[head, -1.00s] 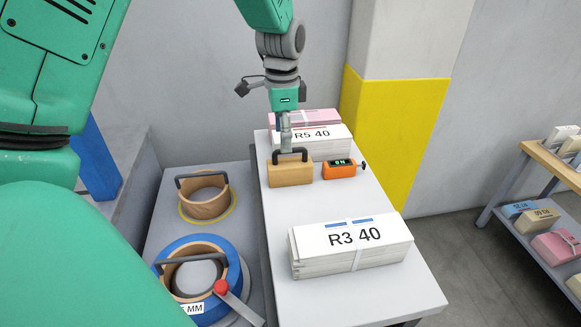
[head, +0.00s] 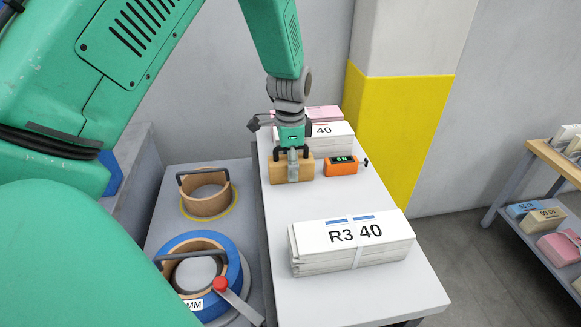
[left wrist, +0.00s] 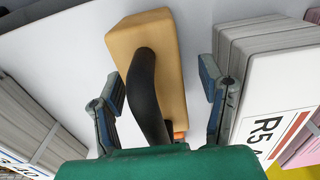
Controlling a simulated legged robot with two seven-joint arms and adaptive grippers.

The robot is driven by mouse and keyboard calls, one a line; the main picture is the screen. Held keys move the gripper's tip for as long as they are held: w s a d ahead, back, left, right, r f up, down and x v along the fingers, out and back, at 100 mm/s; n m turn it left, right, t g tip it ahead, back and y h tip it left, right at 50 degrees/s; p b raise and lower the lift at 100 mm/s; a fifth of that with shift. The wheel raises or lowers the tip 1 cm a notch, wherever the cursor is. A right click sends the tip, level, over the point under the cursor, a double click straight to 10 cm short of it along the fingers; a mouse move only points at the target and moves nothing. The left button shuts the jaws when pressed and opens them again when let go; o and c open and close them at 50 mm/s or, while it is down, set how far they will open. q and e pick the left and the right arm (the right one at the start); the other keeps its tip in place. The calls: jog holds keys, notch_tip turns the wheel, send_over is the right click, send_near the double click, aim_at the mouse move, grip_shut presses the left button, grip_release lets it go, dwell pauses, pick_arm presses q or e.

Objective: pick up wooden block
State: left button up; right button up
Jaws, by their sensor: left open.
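The wooden block (head: 278,171) is a tan block with a black handle on top. It sits on the grey table (head: 300,296), left of an orange device. My left gripper (head: 292,158) is above the block at its handle, hiding part of it in the head view. In the left wrist view the block (left wrist: 150,42) and its black handle (left wrist: 146,95) lie between the two spread fingers of my left gripper (left wrist: 165,95). The fingers stand apart from the handle on both sides. My right gripper is not in view.
The orange device (head: 341,165) stands close to the block's right. Newspaper bundles stand behind the block (head: 325,138) and in front, marked R3 40 (head: 352,245). Two handled rolls, one plain (head: 205,203) and one blue (head: 228,262), sit on the lower surface at left.

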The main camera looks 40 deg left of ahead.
pick_arm(q)
jog(key=shift+d+r, duration=0.1)
jog(key=shift+d, duration=0.2)
jog(key=c, duration=1.4)
jog(key=shift+a+r, duration=0.1)
jog(key=shift+a, duration=0.05)
jog(key=shift+c, duration=0.2)
notch_tip(320, 180, up, 10)
jog(key=shift+w+f+p, duration=0.1)
jog(key=shift+p, duration=0.45)
